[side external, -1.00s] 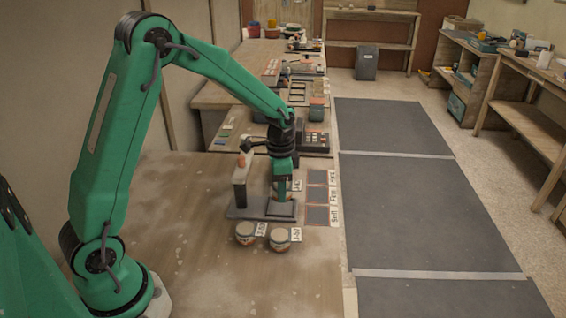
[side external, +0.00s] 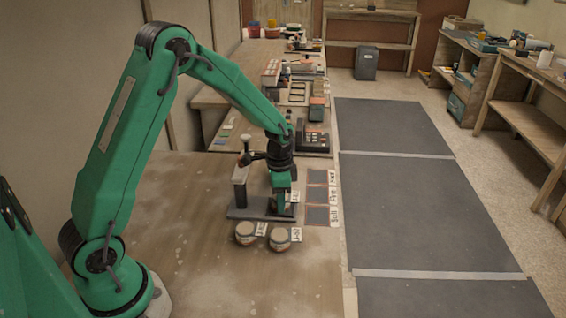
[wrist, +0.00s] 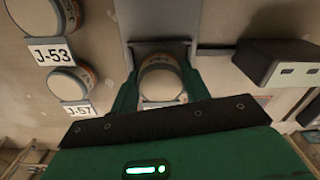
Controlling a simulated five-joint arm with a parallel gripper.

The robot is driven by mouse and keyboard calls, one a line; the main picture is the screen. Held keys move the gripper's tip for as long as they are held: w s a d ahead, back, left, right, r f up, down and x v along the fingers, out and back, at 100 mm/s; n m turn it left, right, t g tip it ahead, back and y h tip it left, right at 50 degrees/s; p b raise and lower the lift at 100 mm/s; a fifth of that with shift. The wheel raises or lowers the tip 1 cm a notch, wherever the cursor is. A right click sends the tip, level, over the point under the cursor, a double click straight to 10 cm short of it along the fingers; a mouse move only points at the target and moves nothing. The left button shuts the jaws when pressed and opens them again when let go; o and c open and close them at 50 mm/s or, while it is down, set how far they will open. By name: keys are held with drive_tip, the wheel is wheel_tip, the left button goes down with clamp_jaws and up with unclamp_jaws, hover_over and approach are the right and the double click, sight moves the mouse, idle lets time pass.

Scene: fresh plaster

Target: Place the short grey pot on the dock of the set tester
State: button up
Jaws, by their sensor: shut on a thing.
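The short grey pot (wrist: 162,82) is between my gripper's two green fingers, with its pale round top showing in the wrist view. My gripper (side external: 282,206) is shut on it, low over the right end of the set tester. The tester has a long grey base (side external: 238,213) and an upright grey column (side external: 240,188) at its left. The dock is mostly hidden under my gripper and the pot. I cannot tell whether the pot touches it. Part of the tester's grey body (wrist: 160,22) shows just above the pot in the wrist view.
Two similar pots, J-53 (side external: 245,233) and J-57 (side external: 279,238), stand close in front of the tester. Dark square pads (side external: 317,196) with cards line the table's right edge. A dark device (side external: 313,137) stands behind. The table's front left (side external: 190,260) is clear.

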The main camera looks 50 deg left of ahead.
drive_tip(key=o, duration=1)
drive_tip(key=shift+f, duration=0.15)
drive_tip(key=shift+o, duration=0.2)
wheel_tip(320, 180, up, 12)
drive_tip(key=shift+r, duration=0.2)
idle(0.3)
